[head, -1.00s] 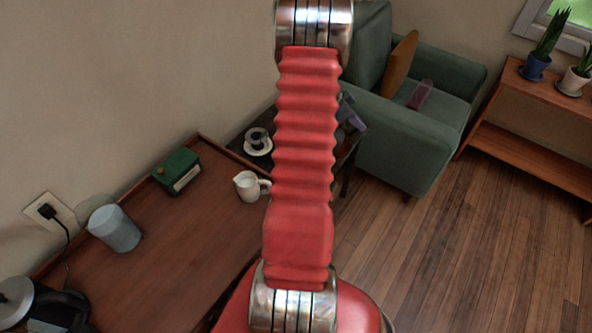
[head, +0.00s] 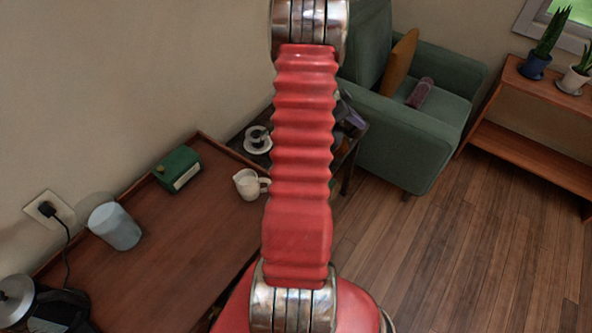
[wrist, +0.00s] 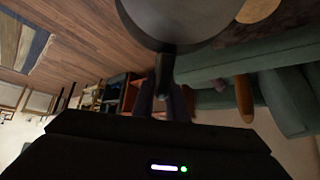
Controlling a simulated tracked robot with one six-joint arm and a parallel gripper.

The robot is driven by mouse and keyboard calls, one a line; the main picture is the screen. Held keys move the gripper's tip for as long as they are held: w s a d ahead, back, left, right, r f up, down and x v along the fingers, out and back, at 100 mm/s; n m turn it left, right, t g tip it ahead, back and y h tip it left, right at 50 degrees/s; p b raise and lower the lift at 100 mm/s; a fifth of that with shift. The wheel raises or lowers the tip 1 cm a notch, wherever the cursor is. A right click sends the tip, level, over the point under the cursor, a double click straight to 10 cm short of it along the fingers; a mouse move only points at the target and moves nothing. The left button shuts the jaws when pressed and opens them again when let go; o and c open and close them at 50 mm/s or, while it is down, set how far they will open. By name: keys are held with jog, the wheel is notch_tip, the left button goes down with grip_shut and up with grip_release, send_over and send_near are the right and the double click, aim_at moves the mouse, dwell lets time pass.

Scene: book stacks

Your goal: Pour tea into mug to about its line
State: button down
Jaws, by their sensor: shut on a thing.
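In the wrist view my gripper (wrist: 163,92) is shut on the dark handle of a grey, round-bodied vessel (wrist: 180,22), which looks like the teapot. The vessel is cut off by the top edge, and its spout and any tea are hidden. My gripper is outside the head view. In the head view a small cup (head: 257,137) stands on a white saucer on the dark side table. A white jug-like vessel with a handle (head: 247,185) stands on the brown table's right part. I cannot tell which is the mug, and no fill line is visible.
The brown table (head: 165,245) also bears a green radio (head: 178,169), a grey-blue cylinder (head: 115,227) and a metal-lidded appliance (head: 15,298) at lower left. A green armchair (head: 420,130) stands behind. A plant shelf (head: 520,140) is at right. Wooden floor is clear in between.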

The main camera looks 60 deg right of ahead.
jog(key=shift+r, duration=0.1)
dwell(0.3)
jog(key=shift+s+d+f+t+y, duration=0.7)
jog(key=shift+s+d+f+t, duration=0.2)
jog(key=shift+s+d+t, duration=0.2)
jog(key=shift+s, duration=0.15)
jog(key=s+d+f+t+y+b, duration=0.3)
jog(key=s+f+t+y+b, duration=0.1)
jog(key=f+b, duration=0.2)
jog(key=shift+s+d+f+t+b, duration=0.2)
jog(key=shift+f+t+b, duration=0.15)
jog(key=shift+b, duration=0.35)
dwell(0.5)
dwell(0.5)
